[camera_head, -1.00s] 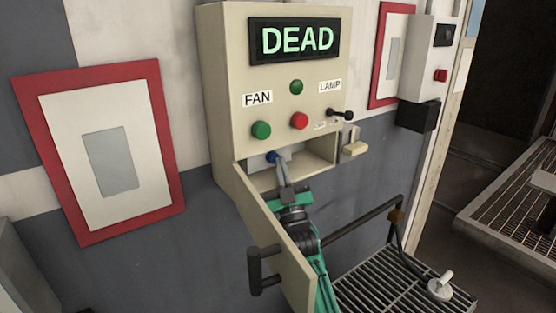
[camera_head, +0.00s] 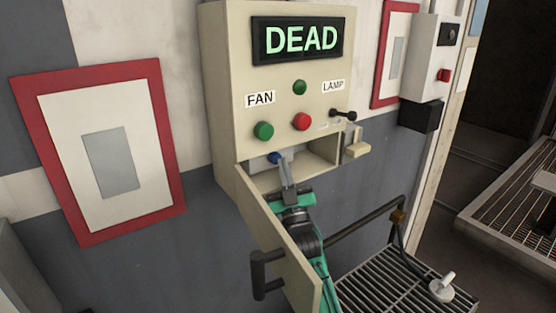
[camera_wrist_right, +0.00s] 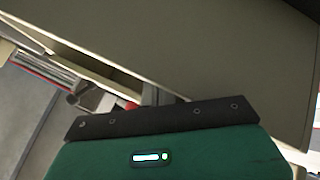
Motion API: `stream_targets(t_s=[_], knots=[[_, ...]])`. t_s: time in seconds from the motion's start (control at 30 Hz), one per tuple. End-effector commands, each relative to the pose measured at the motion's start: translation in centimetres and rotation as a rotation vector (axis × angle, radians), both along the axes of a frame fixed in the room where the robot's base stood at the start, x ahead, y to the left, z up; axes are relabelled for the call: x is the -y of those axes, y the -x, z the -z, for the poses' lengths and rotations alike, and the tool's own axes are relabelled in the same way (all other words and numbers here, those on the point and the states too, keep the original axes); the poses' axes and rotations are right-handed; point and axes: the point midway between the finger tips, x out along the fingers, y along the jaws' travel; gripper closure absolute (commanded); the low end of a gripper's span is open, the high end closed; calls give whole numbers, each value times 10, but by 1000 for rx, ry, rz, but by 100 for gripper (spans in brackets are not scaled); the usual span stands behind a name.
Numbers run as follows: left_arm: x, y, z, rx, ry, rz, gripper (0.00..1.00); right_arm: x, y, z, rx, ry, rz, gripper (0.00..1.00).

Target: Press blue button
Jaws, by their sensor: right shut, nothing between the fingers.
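The blue button (camera_head: 274,158) sits inside the open lower compartment of the cream control box (camera_head: 228,100), at its left side. My right gripper (camera_head: 283,162) is shut and empty, with its fingertips at the blue button. They partly cover the button, and I cannot tell whether they press it. In the right wrist view the gripper's green body fills the bottom, and its fingertips and the blue button are hidden. My left gripper is in neither view.
The compartment door (camera_head: 268,232) hangs open close to my right arm, with a black handle (camera_head: 262,275). Above are green and red buttons, a black lever (camera_head: 343,115) and a lit "DEAD" sign (camera_head: 298,40). A cream latch piece (camera_head: 356,149) and a dark rail (camera_head: 365,225) are to the right.

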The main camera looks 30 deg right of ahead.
Motion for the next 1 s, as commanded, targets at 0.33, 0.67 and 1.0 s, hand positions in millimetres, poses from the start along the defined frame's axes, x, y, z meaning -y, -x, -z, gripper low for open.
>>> stream_targets(t_s=[0.33,0.67,1.0], knots=[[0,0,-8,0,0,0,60,2,33,-3,5,-1,-1,100],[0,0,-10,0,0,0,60,4,50,-1,4,-1,-1,100],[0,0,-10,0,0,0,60,4,49,-1,3,-1,-1,100]])
